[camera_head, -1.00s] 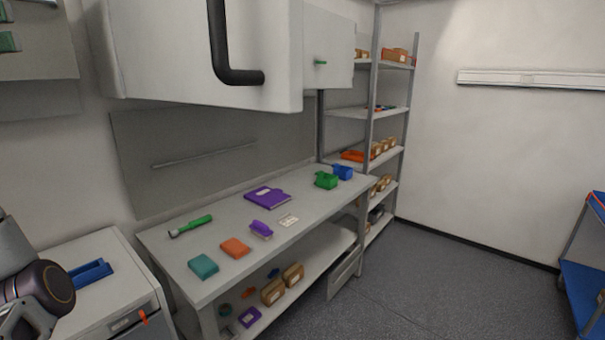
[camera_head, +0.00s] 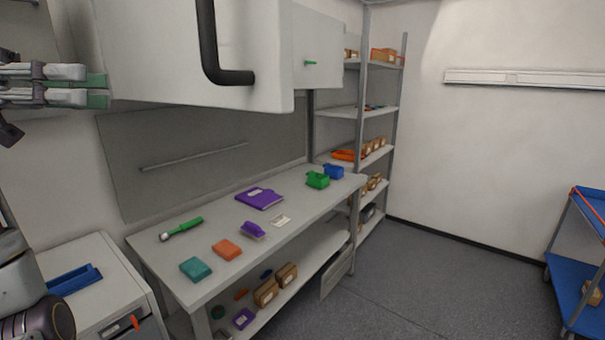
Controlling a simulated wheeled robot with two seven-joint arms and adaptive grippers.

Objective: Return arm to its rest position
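My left gripper (camera_head: 98,90) is raised at the upper left of the head view, in front of the wall and left of the white wall cabinet. Part of my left arm (camera_head: 30,318), with a dark rounded joint, shows at the lower left edge. My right gripper is out of view.
The workbench (camera_head: 190,297) holds a green-handled tool (camera_head: 182,229), teal and orange blocks, purple items and green and blue bins. The wall cabinet (camera_head: 150,50) overhangs it. A white cabinet (camera_head: 112,285) stands left. Shelves (camera_head: 360,112) stand behind; a blue cart (camera_head: 562,275) is right. The floor between is clear.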

